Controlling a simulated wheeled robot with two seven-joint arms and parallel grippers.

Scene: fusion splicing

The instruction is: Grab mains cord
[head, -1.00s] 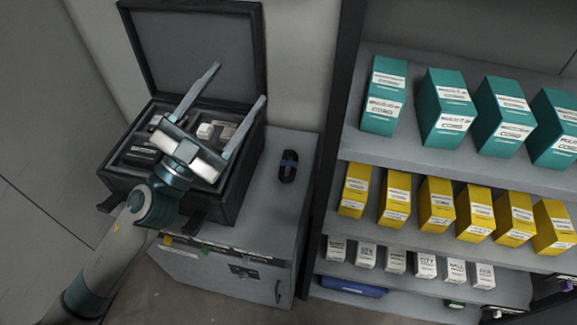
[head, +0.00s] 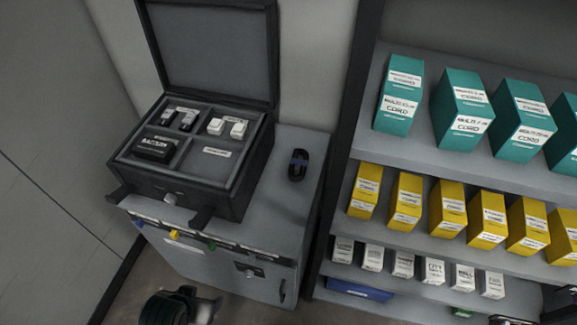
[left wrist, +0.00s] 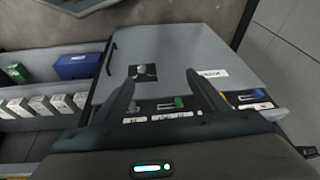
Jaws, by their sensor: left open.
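Several teal boxes (head: 462,107) stand in a row on the upper shelf. Their white labels seem to read as a cord, but the first word is blurred. In the head view only part of my left arm shows at the bottom edge. My right gripper is not in view.
An open black case (head: 240,178) with compartments holds small black and white items on the grey cabinet (head: 294,212). Yellow boxes (head: 447,209) and small white boxes (head: 433,270) fill lower shelves. A blue item (head: 358,290) lies below. The cabinet top right of the case is mostly clear.

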